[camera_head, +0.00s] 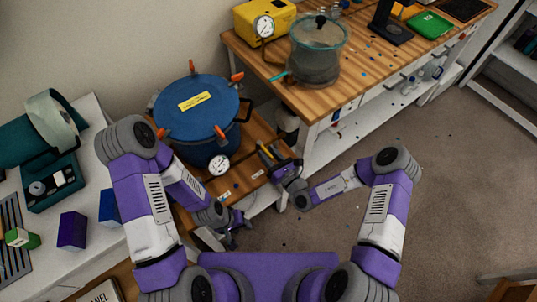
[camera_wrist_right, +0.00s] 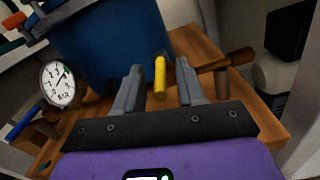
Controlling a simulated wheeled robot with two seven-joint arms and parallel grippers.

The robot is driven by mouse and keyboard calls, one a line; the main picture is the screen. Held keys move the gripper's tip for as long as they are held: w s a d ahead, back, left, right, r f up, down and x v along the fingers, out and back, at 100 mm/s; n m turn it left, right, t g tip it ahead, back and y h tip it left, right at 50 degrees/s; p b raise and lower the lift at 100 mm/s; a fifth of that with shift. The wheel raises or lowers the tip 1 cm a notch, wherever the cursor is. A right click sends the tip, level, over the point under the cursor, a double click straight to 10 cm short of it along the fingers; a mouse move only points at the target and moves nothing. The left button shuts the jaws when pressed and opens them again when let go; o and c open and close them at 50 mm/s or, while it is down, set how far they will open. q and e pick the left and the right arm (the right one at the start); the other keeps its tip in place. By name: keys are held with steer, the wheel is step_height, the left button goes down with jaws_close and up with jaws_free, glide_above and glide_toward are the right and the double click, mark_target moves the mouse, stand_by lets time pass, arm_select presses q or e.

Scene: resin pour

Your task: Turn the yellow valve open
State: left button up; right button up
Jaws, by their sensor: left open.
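The yellow valve handle (camera_wrist_right: 160,78) shows in the right wrist view, in front of the blue pot (camera_wrist_right: 112,40). My right gripper (camera_wrist_right: 159,84) is open, with its fingers on either side of the handle and gaps on both sides. In the head view, my right gripper (camera_head: 266,153) is beside the blue lidded pot (camera_head: 198,108), and its fingers partly hide the valve. My left gripper (camera_head: 240,222) is lower, open and empty, near the front of the low wooden stand (camera_head: 236,190).
A pressure gauge (camera_head: 219,165) is on the pot's front; it also shows in the right wrist view (camera_wrist_right: 58,84). A wooden workbench (camera_head: 350,85) with a clear lidded pot (camera_head: 316,50) stands at the right. A white table (camera_head: 92,235) is at the left. Open floor (camera_head: 330,225) lies in front.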

steer(key=shift+w, duration=0.1)
jaws_close()
stand_by(0.3)
